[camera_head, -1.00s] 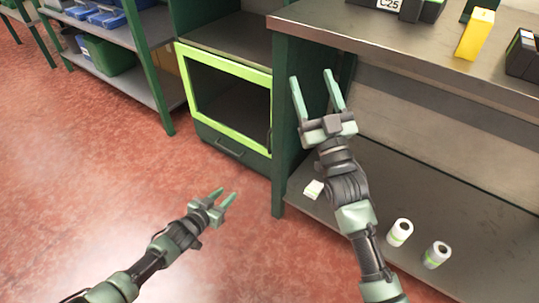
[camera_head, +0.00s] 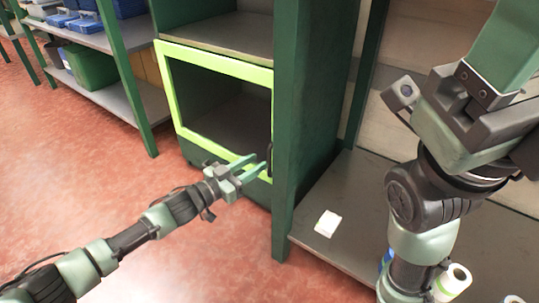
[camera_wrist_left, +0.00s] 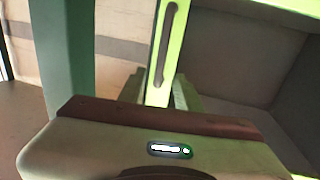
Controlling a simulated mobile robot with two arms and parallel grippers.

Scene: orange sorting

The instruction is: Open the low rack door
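The low rack door (camera_head: 215,62) is a lime-green frame around an open-looking dark middle, and appears shut on the green rack. Its dark upright handle (camera_head: 270,140) is at the right edge, and also shows on the green strip in the left wrist view (camera_wrist_left: 165,50). My left gripper (camera_head: 261,162) is in front of the door's lower right corner, just below the handle, with its fingers apart and nothing visibly held. In the left wrist view its fingers show either side of the green strip; contact cannot be told. My right gripper (camera_head: 490,80) is large and cropped at the right; its fingertips are hidden.
A green post (camera_head: 287,150) stands right beside the door. Shelves with a green bin (camera_head: 88,65) stand left. The red floor (camera_head: 190,240) before the door is clear.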

